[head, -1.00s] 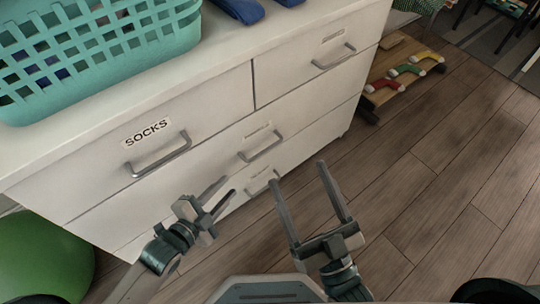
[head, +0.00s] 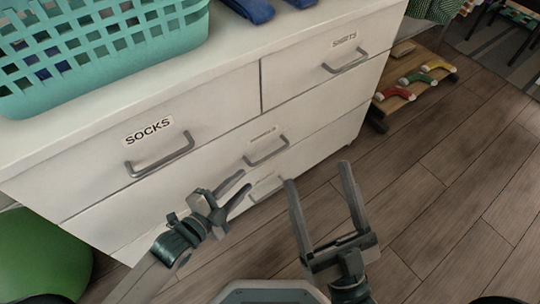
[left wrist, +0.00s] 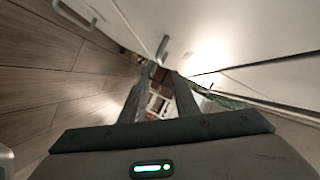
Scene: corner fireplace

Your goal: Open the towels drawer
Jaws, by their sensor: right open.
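A white dresser (head: 225,100) has four handles in view, all its drawers shut. The top left drawer reads SOCKS (head: 148,131) and the top right one SHIRTS (head: 344,40). The wide middle drawer's label (head: 263,132) is too small to read; its handle (head: 267,152) is a grey bar. The bottom drawer's handle (head: 266,188) is partly hidden by my left gripper (head: 246,180). That gripper is open and empty before the lower drawers; its spread fingers also show in the left wrist view (left wrist: 158,84). My right gripper (head: 318,173) is open and empty, to the right, over the floor.
A teal basket (head: 100,50) and blue items (head: 252,10) stand on the dresser top. A green ball (head: 45,250) is at the lower left. A low wooden rack (head: 395,100) with coloured socks stands beyond the dresser's right end. The wooden floor (head: 440,190) at right is clear.

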